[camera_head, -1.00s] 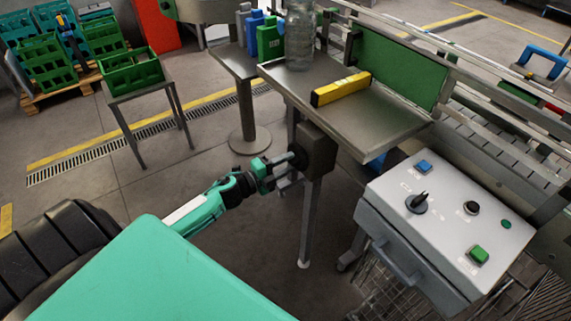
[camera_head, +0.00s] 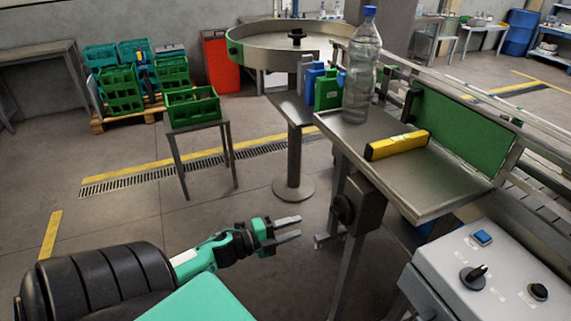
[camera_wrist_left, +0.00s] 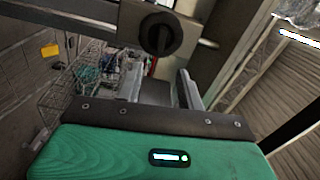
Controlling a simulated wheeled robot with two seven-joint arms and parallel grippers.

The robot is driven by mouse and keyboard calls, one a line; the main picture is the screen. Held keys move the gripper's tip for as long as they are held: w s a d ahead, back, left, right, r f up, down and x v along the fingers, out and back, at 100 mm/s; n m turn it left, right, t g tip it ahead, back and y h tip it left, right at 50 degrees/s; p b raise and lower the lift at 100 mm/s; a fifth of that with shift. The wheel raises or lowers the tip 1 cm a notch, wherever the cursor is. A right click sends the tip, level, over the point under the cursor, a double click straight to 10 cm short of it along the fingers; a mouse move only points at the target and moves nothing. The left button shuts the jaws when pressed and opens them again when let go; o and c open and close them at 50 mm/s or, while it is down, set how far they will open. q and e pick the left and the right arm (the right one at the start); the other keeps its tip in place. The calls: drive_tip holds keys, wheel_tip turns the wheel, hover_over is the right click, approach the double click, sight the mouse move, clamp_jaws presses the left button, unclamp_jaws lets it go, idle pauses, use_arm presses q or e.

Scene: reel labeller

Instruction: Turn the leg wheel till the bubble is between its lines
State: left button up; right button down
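The leg wheel is a dark round knob (camera_head: 342,209) on a dark block on the table's leg. It also shows at the top of the left wrist view (camera_wrist_left: 160,34). A yellow spirit level (camera_head: 397,145) lies on the steel table (camera_head: 425,185); its bubble and lines are too small to make out. My left gripper (camera_head: 288,228) is open and empty, left of the wheel and apart from it. Its two fingers show spread in the left wrist view (camera_wrist_left: 158,88), below the knob. My right gripper is not in view.
A clear bottle (camera_head: 362,70) stands on the table, near green and blue containers (camera_head: 328,90). A grey control box (camera_head: 500,280) stands at the lower right. A green crate (camera_head: 192,106) sits on a stand at the left. The floor around my left gripper is clear.

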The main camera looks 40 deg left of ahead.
use_arm(q)
drive_tip(key=shift+v, duration=0.85)
drive_tip(key=s+a+f+n+g+y, duration=0.1)
drive_tip(key=s+a+f+n+y, duration=0.2)
drive_tip(key=f, duration=0.7)
drive_tip(key=a+f+n+g+y, duration=0.1)
drive_tip(key=a+f+n+y, duration=0.3)
drive_tip(key=f, duration=0.6)
drive_tip(key=s+d+f+n+g, duration=0.2)
drive_tip(key=s+f+n, duration=0.15)
drive_tip(key=f, duration=0.55)
drive_tip(key=s+d+f+n+g, duration=0.25)
drive_tip(key=s+f, duration=0.25)
drive_tip(key=f, duration=0.3)
drive_tip(key=s+d+f+n+g, duration=0.2)
drive_tip(key=s+d+f, duration=0.3)
drive_tip(key=s, duration=0.3)
drive_tip(key=s+d+f+n+g, duration=0.2)
drive_tip(key=s+d+f+g, duration=0.2)
drive_tip(key=s+d+f, duration=0.2)
drive_tip(key=s+d+f+n+g, duration=0.1)
drive_tip(key=s+d+f+g, duration=0.2)
drive_tip(key=s+d+f, duration=0.3)
drive_tip(key=s+f, duration=0.3)
drive_tip(key=s, duration=0.3)
drive_tip(key=shift+s+f+n, duration=0.15)
drive_tip(key=shift+f+n, duration=0.1)
drive_tip(key=shift+n, duration=0.15)
